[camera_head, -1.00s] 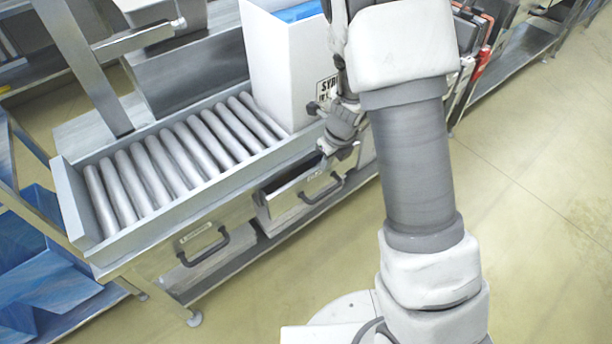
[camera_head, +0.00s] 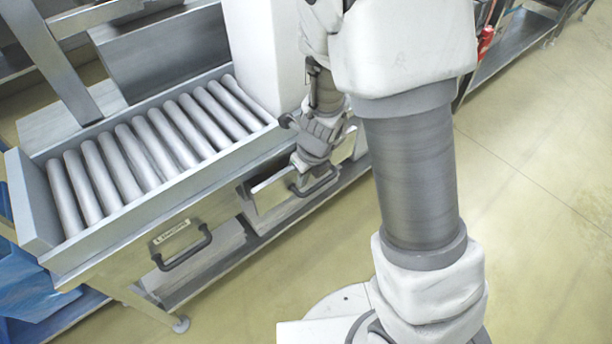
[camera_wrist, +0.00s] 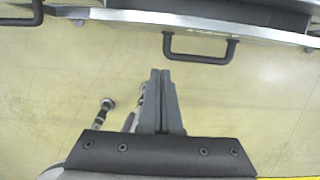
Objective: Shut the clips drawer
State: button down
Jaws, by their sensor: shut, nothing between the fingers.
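A drawer (camera_head: 283,198) under the roller bench stands partly pulled out, with a dark gap behind its front. Its label is too small to read, so I cannot confirm it is the clips drawer. Its black bar handle (camera_head: 318,186) also shows in the wrist view (camera_wrist: 200,59). My gripper (camera_head: 301,172) is at this drawer's front, close to the handle. In the wrist view the two fingers (camera_wrist: 160,74) are shut together with nothing between them, and their tips point toward the drawer front just below the handle's left end. Contact cannot be told.
The floor (camera_head: 540,200) at right is clear.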

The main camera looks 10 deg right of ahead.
aim_at(285, 171)
jog(key=w+a+f, duration=0.1)
jog(key=w+f+b, duration=0.1)
jog(key=w+a+f, duration=0.1)
jog(key=w, duration=0.1)
jog(key=shift+a, duration=0.3)
jog(key=shift+w+a+r+p, duration=0.15)
jog(key=shift+w+a+p, duration=0.3)
jog(key=shift+w+p, duration=0.25)
jog(key=shift+w+a+f+p, duration=0.2)
jog(key=shift+w+a+p, duration=0.15)
jog(key=shift+w, duration=0.1)
jog(key=shift+s+d, duration=0.1)
jog(key=shift+d, duration=0.05)
